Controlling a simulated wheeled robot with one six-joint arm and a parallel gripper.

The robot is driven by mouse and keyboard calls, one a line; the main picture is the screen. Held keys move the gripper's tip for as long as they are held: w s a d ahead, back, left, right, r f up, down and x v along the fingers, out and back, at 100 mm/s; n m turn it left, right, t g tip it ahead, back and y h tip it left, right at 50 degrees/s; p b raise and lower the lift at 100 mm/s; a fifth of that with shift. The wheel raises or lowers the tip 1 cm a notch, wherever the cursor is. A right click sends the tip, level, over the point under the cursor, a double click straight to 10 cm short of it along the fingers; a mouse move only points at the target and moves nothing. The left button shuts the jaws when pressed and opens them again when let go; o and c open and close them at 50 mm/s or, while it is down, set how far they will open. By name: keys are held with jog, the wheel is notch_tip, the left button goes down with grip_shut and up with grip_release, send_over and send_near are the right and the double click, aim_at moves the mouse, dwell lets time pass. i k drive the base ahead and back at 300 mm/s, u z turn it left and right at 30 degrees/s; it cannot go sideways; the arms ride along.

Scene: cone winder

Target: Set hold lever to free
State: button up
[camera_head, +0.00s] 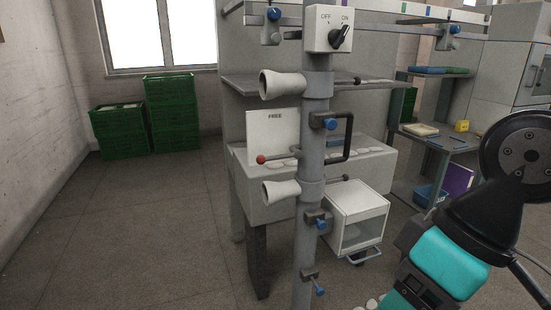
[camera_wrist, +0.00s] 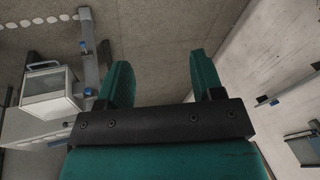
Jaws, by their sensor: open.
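The hold lever (camera_head: 278,157) is a thin rod with a red ball knob (camera_head: 261,159) at its left end. In the head view it points left, nearly level, across the lower part of a white plate (camera_head: 273,131). The word FREE stands at the top of this plate, above the lever. No other word shows on it. My gripper (camera_wrist: 160,80) is open in the wrist view, its two teal fingers apart with only floor between them. The gripper is not seen in the head view, where my arm fills the lower right, well away from the lever.
A grey post (camera_head: 309,225) with cone holders and blue-knobbed clamps stands beside the plate. A switch box (camera_head: 328,28) marked OFF and ON tops it. A white glass-fronted box (camera_head: 357,218) is at its right. Green crates (camera_head: 171,114) stand at the back left. The left floor is clear.

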aim_at(278, 157)
jog(key=k, duration=0.5)
jog(key=z, duration=0.75)
jog(key=i, duration=0.75)
jog(key=u, duration=1.35)
